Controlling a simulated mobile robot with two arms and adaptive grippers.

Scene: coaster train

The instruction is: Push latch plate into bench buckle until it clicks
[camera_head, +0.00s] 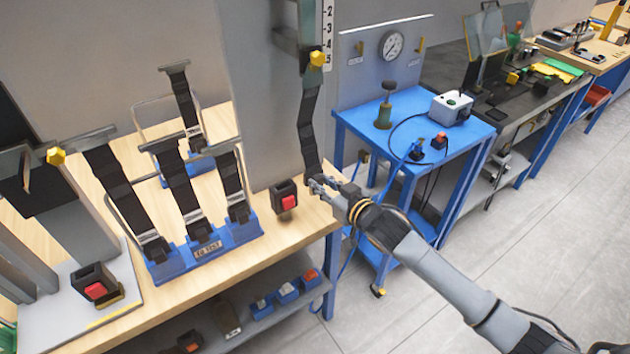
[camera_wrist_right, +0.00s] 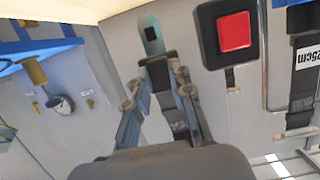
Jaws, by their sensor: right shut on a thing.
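My right gripper (camera_head: 326,186) is shut on the latch plate. The plate (camera_wrist_right: 151,34) shows in the right wrist view as a blue-grey tongue with a dark slot, projecting beyond the fingertips (camera_wrist_right: 158,68). In the head view the fingers mostly hide it. Its black strap (camera_head: 307,125) hangs down the grey panel to the gripper. A black buckle with a red button (camera_head: 287,200) is just left of the gripper in the head view; it also shows in the right wrist view (camera_wrist_right: 233,32), right of the plate. Plate and buckle are apart. My left gripper is not in view.
Blue holders (camera_head: 211,247) with several straps stand on the wooden bench at left. Another red-button buckle (camera_head: 95,291) sits on a white-based fixture. A blue cart (camera_head: 450,135) with a gauge panel stands at right. Open grey floor (camera_head: 520,235) lies beyond my right arm.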

